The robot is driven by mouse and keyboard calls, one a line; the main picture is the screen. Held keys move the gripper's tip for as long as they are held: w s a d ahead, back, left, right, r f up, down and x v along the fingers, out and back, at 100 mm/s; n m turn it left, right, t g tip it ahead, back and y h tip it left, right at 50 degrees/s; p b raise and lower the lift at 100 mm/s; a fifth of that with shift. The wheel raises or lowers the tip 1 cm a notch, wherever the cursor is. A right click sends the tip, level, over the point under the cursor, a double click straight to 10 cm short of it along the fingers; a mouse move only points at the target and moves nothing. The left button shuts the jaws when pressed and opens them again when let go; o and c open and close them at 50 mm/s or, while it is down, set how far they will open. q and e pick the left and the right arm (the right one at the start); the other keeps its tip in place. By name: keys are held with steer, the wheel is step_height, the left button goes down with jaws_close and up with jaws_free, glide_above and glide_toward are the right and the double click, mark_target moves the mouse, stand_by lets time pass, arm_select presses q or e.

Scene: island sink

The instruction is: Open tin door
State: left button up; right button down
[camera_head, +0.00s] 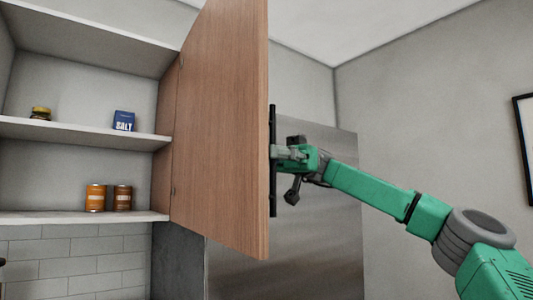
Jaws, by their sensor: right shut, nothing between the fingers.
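A wooden cabinet door (222,140) stands swung open at the right side of the cabinet, hinged on its left edge. Its dark vertical handle (273,190) shows at the door's right edge, on the outer face. My right gripper (283,153) is at the handle, coming in from the right; its fingers are shut and partly hidden by the hand, and I cannot tell whether they touch the handle. Two orange-brown tins (95,198) (122,198) stand side by side on the lower shelf. My left gripper is not in view.
A blue salt box (123,121) and a yellow-lidded jar (41,113) stand on the middle shelf (80,131). A metallic grey panel (325,240) is behind the door and my right arm. The shelves have free room around the items.

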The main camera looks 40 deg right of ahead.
steer(key=c, duration=1.8)
jaws_free()
steer(key=shift+w+r, duration=0.1)
steer(key=shift+r, duration=0.05)
steer(key=shift+o, duration=1)
steer(key=shift+w+a, duration=0.2)
steer(key=shift+w, duration=0.1)
steer(key=shift+s+a, duration=0.1)
steer(key=shift+a, duration=0.1)
steer(key=shift+d, duration=0.45)
steer(key=v, duration=0.7)
steer(key=shift+a, duration=0.15)
